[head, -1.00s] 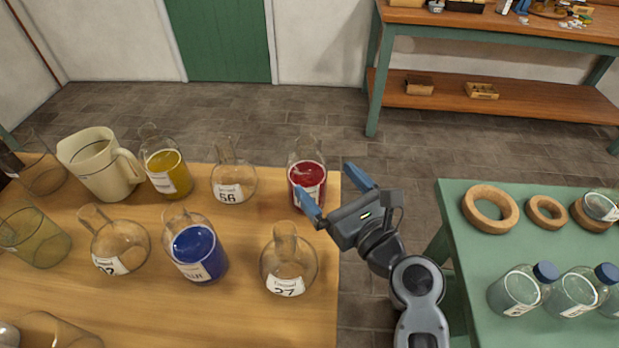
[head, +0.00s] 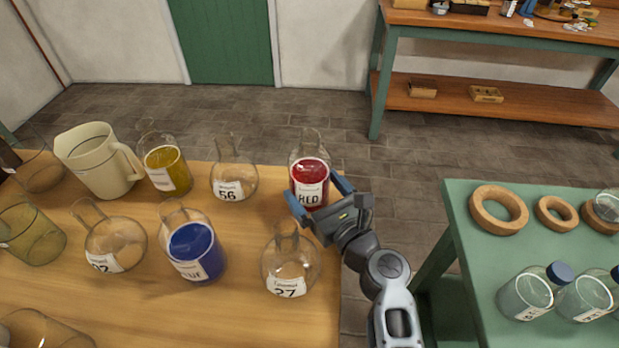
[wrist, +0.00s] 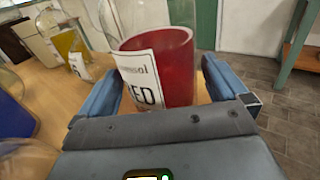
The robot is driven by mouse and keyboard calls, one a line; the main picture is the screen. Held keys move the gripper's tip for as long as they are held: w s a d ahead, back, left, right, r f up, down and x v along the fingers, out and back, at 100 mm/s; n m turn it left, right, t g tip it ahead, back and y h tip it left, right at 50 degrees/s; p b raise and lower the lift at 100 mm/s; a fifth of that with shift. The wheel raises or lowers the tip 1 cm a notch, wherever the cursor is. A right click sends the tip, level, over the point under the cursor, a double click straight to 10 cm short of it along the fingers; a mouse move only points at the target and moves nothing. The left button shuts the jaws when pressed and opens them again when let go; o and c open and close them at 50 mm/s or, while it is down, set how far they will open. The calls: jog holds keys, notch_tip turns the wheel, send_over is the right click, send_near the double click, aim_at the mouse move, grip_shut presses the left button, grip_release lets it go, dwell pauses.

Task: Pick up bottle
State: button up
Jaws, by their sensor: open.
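A clear bottle of red liquid (head: 310,182) with a white label stands upright near the right edge of the wooden table. My gripper (head: 318,198) is open at its near side, with one blue finger on each side of the bottle's lower part. In the wrist view the red bottle (wrist: 165,70) fills the space between the open fingers. I cannot tell whether either finger touches the glass.
A bottle of blue liquid (head: 195,252), a yellow one (head: 167,170), clear flasks (head: 290,265) and a beige pitcher (head: 98,165) share the wooden table (head: 240,320). A green table (head: 470,255) with cork rings (head: 498,208) and capped jars stands to the right, across a floor gap.

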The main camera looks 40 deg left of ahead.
aim_at(310, 172)
jog(key=shift+x, duration=1.2)
jog(key=shift+c, duration=0.5)
jog(key=c, duration=1.2)
jog(key=shift+c, duration=0.5)
jog(key=shift+r, duration=0.2)
jog(key=shift+r+p, duration=0.5)
jog(key=shift+r, duration=0.9)
jog(key=w+d+r+p, duration=0.1)
jog(key=d+r+p, duration=0.1)
jog(key=d+r, duration=0.5)
jog(key=shift+d+r, duration=0.4)
jog(key=shift+d, duration=1.85)
